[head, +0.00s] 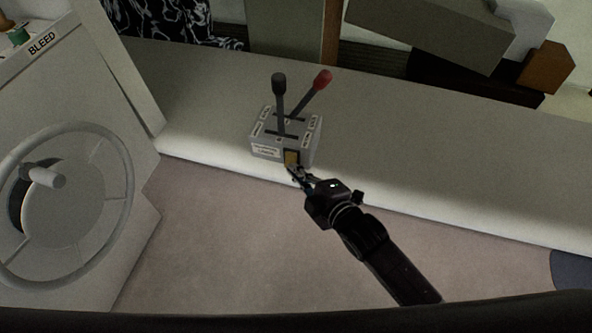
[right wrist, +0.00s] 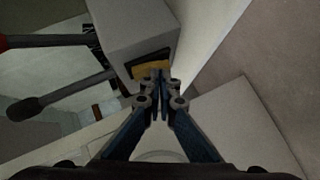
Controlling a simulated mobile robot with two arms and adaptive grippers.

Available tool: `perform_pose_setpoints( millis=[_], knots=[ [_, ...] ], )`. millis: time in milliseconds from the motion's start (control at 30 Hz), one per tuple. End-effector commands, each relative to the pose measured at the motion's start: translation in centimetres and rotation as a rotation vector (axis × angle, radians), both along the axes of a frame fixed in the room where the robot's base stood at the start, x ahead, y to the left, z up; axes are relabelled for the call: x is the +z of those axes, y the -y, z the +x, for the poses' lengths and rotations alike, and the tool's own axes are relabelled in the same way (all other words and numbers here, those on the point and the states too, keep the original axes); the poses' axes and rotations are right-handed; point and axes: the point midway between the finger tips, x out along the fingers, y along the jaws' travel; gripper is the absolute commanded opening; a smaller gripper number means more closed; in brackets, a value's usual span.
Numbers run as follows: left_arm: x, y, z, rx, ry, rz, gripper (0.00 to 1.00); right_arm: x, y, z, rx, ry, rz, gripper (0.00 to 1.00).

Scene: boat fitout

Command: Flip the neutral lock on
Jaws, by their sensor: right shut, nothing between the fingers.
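The grey control box (head: 285,135) stands on the ledge, with a black-knobbed lever (head: 279,100) and a red-knobbed lever (head: 318,87) on top. A yellow rocker (head: 291,157) in a dark frame sits on its front face; I take it for the neutral lock. My right gripper (head: 296,174) is shut and empty, its fingertips at the rocker. In the right wrist view the fingertips (right wrist: 159,77) overlap the lower edge of the yellow rocker (right wrist: 150,68); whether they touch it I cannot tell. My left gripper is not in view.
A pale ledge (head: 430,165) runs across behind the gripper. A steering wheel (head: 70,205) on a panel labelled BLEED stands at the left. Grey and brown boxes (head: 430,30) lie at the back right. The floor in front is clear.

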Motion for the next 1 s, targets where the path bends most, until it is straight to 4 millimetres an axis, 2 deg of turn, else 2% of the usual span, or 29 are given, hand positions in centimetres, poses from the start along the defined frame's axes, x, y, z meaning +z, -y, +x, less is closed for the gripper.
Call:
perform_pose_setpoints(
  millis=[200, 333, 400, 433, 500, 667, 767, 1000],
  knots=[
    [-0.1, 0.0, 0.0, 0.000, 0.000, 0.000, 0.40, -0.1, 0.0, 0.0, -0.001, 0.003, -0.002, 0.00],
    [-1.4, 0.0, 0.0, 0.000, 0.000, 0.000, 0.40, -1.0, 0.2, 0.4, -0.003, 0.052, -0.017, 0.00],
    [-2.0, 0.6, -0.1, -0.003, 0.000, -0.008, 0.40, -1.4, 0.3, 0.6, -0.002, 0.095, -0.033, 0.00],
    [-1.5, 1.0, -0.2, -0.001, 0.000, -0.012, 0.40, -0.7, 0.3, 0.7, -0.002, 0.093, -0.031, 0.00],
    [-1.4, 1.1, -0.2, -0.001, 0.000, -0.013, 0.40, -0.7, 0.3, 0.7, -0.003, 0.090, -0.031, 0.00],
    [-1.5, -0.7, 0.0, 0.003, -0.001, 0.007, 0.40, -0.6, 0.4, 0.5, -0.004, 0.090, -0.031, 0.00],
    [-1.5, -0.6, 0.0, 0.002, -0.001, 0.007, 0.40, -0.4, 0.7, -0.1, -0.003, 0.090, -0.031, 0.00],
    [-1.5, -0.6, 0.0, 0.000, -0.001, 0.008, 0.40, 0.3, 2.4, -3.3, -0.001, 0.087, -0.031, 0.00]
  ],
)
